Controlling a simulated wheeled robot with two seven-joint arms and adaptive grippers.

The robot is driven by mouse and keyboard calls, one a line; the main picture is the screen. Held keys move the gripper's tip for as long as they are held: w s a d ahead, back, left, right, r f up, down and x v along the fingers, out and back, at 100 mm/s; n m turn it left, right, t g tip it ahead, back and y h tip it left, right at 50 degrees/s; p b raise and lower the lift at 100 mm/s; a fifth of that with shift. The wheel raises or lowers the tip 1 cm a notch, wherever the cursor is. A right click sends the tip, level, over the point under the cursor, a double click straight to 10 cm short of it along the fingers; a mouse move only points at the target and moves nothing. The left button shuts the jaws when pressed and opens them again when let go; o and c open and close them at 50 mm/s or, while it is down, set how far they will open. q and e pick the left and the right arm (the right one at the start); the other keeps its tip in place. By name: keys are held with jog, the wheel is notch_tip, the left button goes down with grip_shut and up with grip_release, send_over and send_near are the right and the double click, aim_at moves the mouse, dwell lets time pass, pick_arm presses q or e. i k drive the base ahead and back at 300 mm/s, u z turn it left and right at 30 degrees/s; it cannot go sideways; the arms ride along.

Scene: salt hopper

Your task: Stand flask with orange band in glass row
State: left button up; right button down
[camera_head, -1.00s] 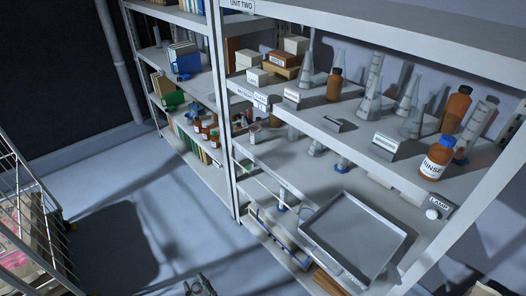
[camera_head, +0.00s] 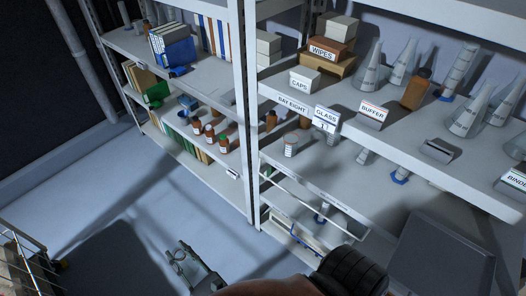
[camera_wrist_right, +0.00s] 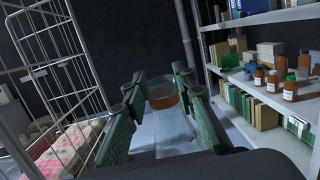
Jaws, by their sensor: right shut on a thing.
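My right gripper (camera_head: 186,262) is low in the head view, in front of the shelves and over open floor. In the right wrist view, its green-padded fingers (camera_wrist_right: 163,108) are shut on a clear glass flask with an orange band (camera_wrist_right: 163,100). The flask is hard to make out in the head view. A GLASS sign (camera_head: 326,117) is on the front edge of the right rack's upper shelf. Clear conical flasks (camera_head: 468,112) stand on that shelf, behind the BUFFER sign (camera_head: 372,115) and to its right. My left gripper is not in view.
An amber bottle (camera_head: 416,90) and a CAPS box (camera_head: 305,80) share the upper shelf. A grey tray (camera_head: 440,258) is lower right. A rack post (camera_head: 246,110) divides the two racks. A wire cage trolley (camera_wrist_right: 55,75) stands left in the wrist view.

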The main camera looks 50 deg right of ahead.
aim_at(324, 170)
jog(key=i, duration=0.85)
jog(key=z, duration=1.8)
